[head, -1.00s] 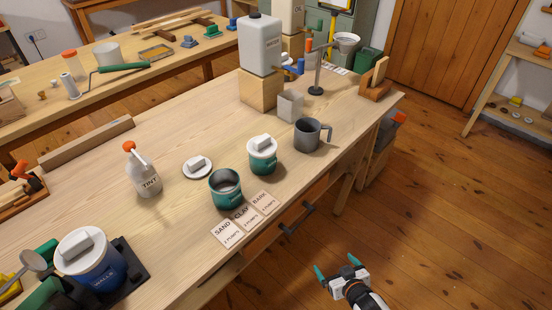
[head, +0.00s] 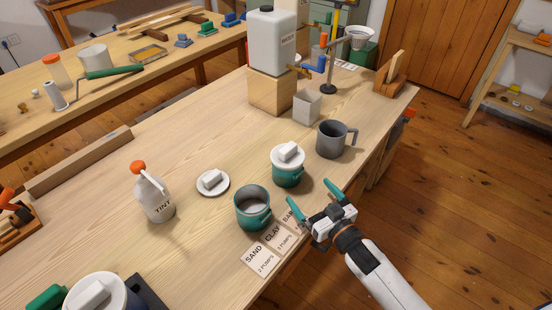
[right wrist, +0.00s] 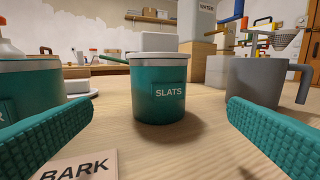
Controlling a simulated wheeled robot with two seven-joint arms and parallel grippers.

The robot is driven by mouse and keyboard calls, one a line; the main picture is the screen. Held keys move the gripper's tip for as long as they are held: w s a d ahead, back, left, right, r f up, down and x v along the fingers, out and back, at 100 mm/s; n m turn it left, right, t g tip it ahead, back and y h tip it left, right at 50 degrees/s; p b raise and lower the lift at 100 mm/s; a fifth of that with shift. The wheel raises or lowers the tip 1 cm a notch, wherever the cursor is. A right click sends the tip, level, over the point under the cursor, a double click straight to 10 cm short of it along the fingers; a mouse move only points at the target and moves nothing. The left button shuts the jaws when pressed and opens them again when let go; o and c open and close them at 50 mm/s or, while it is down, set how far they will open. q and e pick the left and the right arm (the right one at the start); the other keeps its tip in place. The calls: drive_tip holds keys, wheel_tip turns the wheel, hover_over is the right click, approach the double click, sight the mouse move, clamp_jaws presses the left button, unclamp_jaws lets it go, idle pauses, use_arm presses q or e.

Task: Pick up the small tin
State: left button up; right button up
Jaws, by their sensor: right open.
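A small teal tin (head: 288,172) with a white lid and block-shaped knob stands upright near the table's front edge. In the right wrist view this tin (right wrist: 160,92) shows the label SLATS, ahead and between my fingers, not touched. An open teal tin (head: 252,212) stands to its left, its white-rimmed lid (head: 212,182) apparently lying on the table behind it. My right gripper (head: 311,196) is open and empty, at the table's front edge just short of the lidded tin. My left gripper is not in view.
A grey mug (head: 333,142) stands right of the lidded tin. Cards marked SAND, CLAY and BARK (head: 262,257) lie by the front edge. A white TINT jug (head: 155,200) stands left; a large lidded tin (head: 75,292) is at bottom left. A water tank (head: 270,45) rests on a wooden block behind.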

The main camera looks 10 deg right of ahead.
sight(296, 176)
drive_tip(key=shift+x, duration=1.25)
drive_tip(key=x, duration=0.4)
drive_tip(key=shift+w+a, duration=0.1)
drive_tip(key=shift+w, duration=0.1)
drive_tip(key=shift+w+a, duration=0.2)
drive_tip(key=shift+w, duration=0.4)
drive_tip(key=x, duration=0.4)
drive_tip(key=shift+w+a+f, duration=0.1)
drive_tip(key=shift+a+f, duration=0.1)
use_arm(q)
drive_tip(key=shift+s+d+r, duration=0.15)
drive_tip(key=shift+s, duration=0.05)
use_arm(e)
drive_tip(key=shift+c, duration=0.2)
drive_tip(key=c, duration=1.2)
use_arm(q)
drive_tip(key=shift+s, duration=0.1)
use_arm(e)
drive_tip(key=shift+r, duration=0.1)
drive_tip(key=shift+c, duration=0.3)
drive_tip(key=shift+r, duration=0.1)
